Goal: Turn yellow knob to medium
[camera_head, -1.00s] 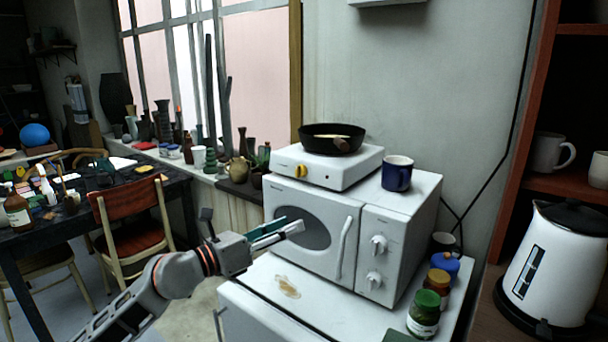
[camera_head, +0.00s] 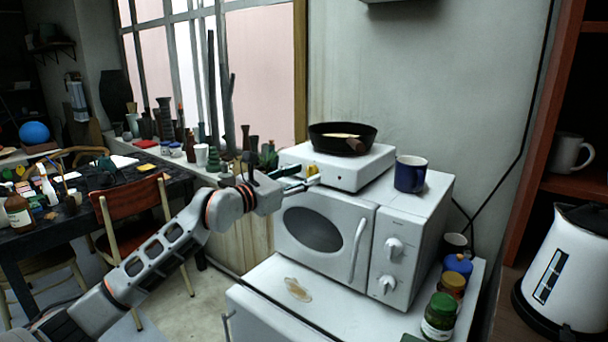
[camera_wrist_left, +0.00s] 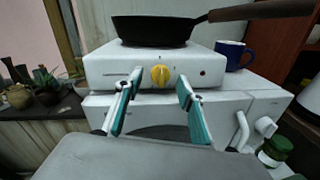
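The yellow knob (camera_wrist_left: 160,74) is on the front face of a small white hot plate (camera_wrist_left: 105,72). In the head view the yellow knob (camera_head: 311,170) shows just beyond my left fingertips. My left gripper (camera_wrist_left: 157,103) is open and empty, with its teal-padded fingers on either side of the knob's line in the wrist view. In the head view my left gripper (camera_head: 301,186) is close in front of the hot plate (camera_head: 352,172). I cannot tell whether the fingers touch the knob. My right gripper is not in view.
A black pan (camera_head: 342,137) sits on the hot plate, which stands on a white microwave (camera_head: 345,232). A blue mug (camera_head: 410,174) stands beside the hot plate. Several jars (camera_head: 440,312) are at the right. A wooden chair (camera_head: 135,212) stands left.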

